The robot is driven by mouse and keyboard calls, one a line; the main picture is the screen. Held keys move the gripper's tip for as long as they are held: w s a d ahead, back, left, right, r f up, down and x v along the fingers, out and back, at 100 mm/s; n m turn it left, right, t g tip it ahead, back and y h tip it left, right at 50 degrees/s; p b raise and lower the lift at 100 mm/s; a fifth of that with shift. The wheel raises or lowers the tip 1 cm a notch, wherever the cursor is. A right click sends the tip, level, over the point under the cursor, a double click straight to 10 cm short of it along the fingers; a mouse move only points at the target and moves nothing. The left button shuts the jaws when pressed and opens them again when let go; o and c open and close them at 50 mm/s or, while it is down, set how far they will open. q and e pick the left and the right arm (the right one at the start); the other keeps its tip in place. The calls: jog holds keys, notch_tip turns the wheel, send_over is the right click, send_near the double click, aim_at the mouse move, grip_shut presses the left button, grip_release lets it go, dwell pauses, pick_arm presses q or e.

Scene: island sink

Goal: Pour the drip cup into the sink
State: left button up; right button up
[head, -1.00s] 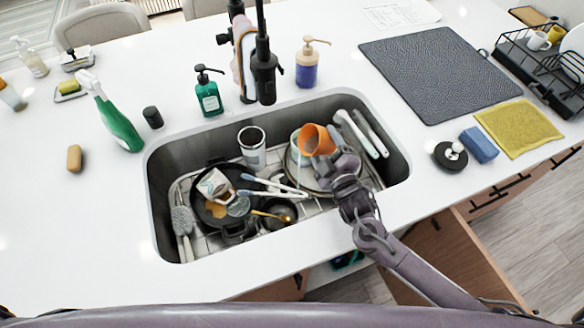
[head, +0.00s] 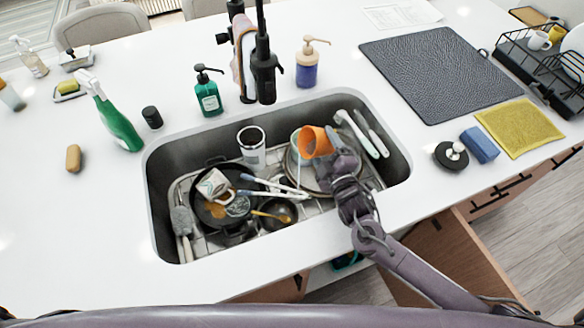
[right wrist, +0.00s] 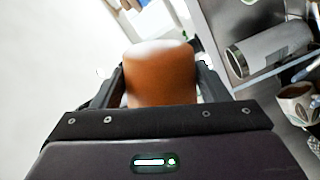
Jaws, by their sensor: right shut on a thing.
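The drip cup is an orange cup (head: 314,142), held above the right part of the sink (head: 165,172). It is tilted on its side, with its mouth toward the left in the head view. My right gripper (head: 333,146) is shut on it; in the right wrist view the orange cup (right wrist: 160,75) sits between the two fingers. Whether anything is in the cup or flowing out cannot be seen. My left gripper is not in view.
The sink holds a black pan (head: 208,216), tongs, a tumbler (head: 251,148), stacked plates (head: 300,178) and long white-handled utensils (head: 361,134). A dark faucet (head: 264,75) stands behind. Soap bottles and a green spray bottle (head: 118,124) stand on the counter.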

jog(key=shift+a+f+n, duration=0.1)
jog(key=shift+f+n, duration=0.15)
jog(key=shift+n, duration=0.55)
jog(key=shift+s+a+f+b, duration=0.1)
jog(key=shift+a+f+b, duration=0.15)
jog(key=shift+b, duration=0.25)
jog(key=shift+s+a+f+n+b, duration=0.1)
jog(key=shift+a+f+n+b, duration=0.15)
jog(key=shift+f+n+b, duration=0.2)
jog(key=shift+s+a+f+n, duration=0.1)
jog(key=shift+a+f+n, duration=0.15)
jog(key=shift+f, duration=0.1)
jog(key=shift+f+b, duration=0.1)
jog(key=shift+b, duration=0.2)
